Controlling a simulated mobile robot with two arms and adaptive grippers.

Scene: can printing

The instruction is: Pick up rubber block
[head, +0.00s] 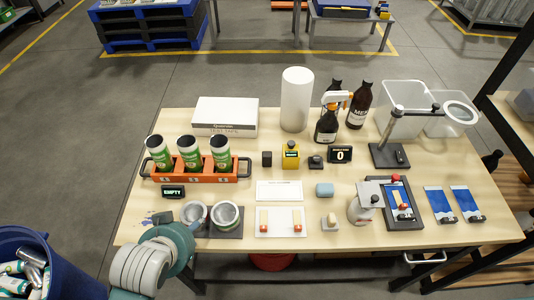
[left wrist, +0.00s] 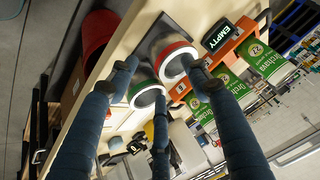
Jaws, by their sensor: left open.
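A small pale blue-grey block (head: 324,189), which looks like the rubber block, lies on the table right of a white card, in the head view. My left gripper's dark blue fingers (left wrist: 162,85) are spread open with nothing held, over two round cans with red and green rims. In the head view my left arm is at the lower left, well left of the block, and hides the gripper's grip area. My right gripper is not in view.
Two open cans (head: 225,214) stand on a dark plate at the table's front left. An orange rack (head: 195,177) holds three green cans. A white tray (head: 280,231) lies left of the block. A blue bin (head: 22,240) stands left.

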